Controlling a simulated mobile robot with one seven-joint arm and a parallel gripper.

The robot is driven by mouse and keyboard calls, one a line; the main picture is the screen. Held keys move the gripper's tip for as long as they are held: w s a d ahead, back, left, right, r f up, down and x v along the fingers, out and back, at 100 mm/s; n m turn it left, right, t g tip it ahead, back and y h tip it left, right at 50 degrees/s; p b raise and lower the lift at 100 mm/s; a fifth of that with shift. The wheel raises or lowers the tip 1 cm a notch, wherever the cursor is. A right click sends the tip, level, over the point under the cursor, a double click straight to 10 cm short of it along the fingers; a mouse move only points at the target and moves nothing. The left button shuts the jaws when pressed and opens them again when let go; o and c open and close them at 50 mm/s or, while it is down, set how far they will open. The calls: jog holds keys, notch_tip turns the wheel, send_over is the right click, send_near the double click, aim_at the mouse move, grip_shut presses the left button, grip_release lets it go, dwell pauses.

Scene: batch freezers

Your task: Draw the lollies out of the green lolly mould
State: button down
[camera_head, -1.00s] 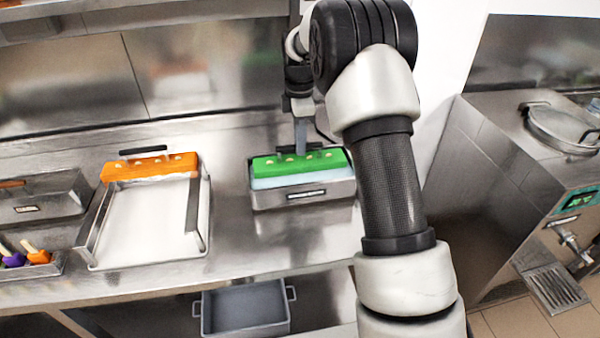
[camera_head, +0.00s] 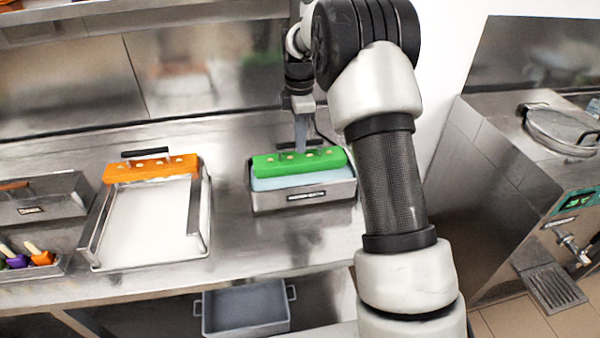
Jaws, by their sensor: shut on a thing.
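No lolly shows lifted clear of the green mould.
An orange mould (camera_head: 150,168) lies at the back of a white-bottomed tray (camera_head: 150,230) to the left. A small holder at far left (camera_head: 35,268) has orange and purple lollies. A grey bin (camera_head: 245,308) sits on the lower shelf. A steel machine (camera_head: 530,190) stands right.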

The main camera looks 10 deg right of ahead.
jog(key=shift+r+p, duration=0.6)
jog(key=shift+r, duration=0.25)
jog(key=shift+r+p, duration=1)
jog(key=shift+r, duration=2.65)
jog(key=shift+a, duration=0.1)
